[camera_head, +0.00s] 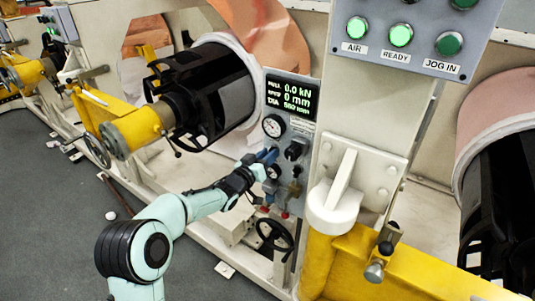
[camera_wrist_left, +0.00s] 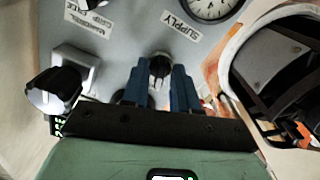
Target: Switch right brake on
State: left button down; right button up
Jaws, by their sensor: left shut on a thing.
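The grey control panel (camera_head: 285,160) stands in the middle of the head view. My left gripper (camera_head: 269,156) is at its left side, below the upper gauge. In the left wrist view its two blue fingers (camera_wrist_left: 160,85) are closed around a small dark knob (camera_wrist_left: 160,68) on the panel, below a label reading SUPPLY. Much of this knob is hidden by the fingers, and in the head view the gripper hides it. I cannot read which label belongs to it. A larger black rotary knob (camera_head: 297,149) sits to the right, apart from the gripper; it also shows in the left wrist view (camera_wrist_left: 50,95).
A digital display (camera_head: 289,98) and a gauge (camera_head: 272,126) are above the gripper. Brass valves and a black handwheel (camera_head: 274,235) are below. A button box with green lights (camera_head: 401,35) is at upper right.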

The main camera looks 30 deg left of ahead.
pick_arm(q)
jog(key=shift+n+p, duration=0.3)
jog(key=shift+n, duration=0.8)
jog(key=c, duration=1.2)
grip_release()
jog(key=s, duration=0.4)
jog(key=s+b, duration=0.1)
jog(key=s, duration=0.4)
jog(key=s+a+b, duration=0.1)
jog(key=s, duration=0.3)
jog(key=shift+s, duration=0.25)
